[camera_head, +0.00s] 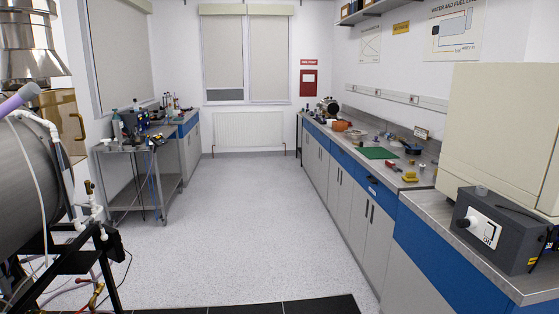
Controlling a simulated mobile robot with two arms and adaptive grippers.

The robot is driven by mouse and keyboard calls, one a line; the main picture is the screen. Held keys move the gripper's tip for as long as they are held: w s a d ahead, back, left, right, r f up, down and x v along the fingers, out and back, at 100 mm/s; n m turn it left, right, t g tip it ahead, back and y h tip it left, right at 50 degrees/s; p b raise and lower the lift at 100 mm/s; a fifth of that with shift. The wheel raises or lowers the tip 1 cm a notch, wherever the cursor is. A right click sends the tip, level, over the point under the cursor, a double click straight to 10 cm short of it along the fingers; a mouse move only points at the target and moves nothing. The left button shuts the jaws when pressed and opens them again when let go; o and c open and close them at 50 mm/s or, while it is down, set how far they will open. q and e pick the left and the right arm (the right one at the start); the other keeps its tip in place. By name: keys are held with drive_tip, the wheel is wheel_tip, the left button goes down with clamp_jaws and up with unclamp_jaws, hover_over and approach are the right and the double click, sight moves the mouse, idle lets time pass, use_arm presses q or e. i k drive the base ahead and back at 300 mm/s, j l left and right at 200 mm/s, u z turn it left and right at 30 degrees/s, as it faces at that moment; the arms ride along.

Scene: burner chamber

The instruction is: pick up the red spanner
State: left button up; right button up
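I cannot make out a red spanner with certainty. A small red item (392,167) lies on the right-hand bench, just beyond the yellow object (410,177) and near the green mat (377,153). It is too small and far away for me to tell what it is. Neither of my grippers shows in the head view.
The right-hand bench (348,186) runs along the wall, with a grey control box (492,230) at its near end. A metal trolley (142,206) stands at left. A large grey cylinder (28,185) fills the left edge. The floor (235,225) between is clear.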

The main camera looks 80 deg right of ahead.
sight(390, 164)
drive_tip(key=z, duration=3.35)
drive_tip(key=i+u, duration=0.2)
drive_tip(key=i, duration=0.25)
drive_tip(key=i+l+u, duration=0.2)
drive_tip(key=i, duration=0.25)
drive_tip(key=i+j+u, duration=0.2)
drive_tip(key=i, duration=0.8)
drive_tip(key=i+j+u, duration=0.15)
drive_tip(key=i, duration=0.8)
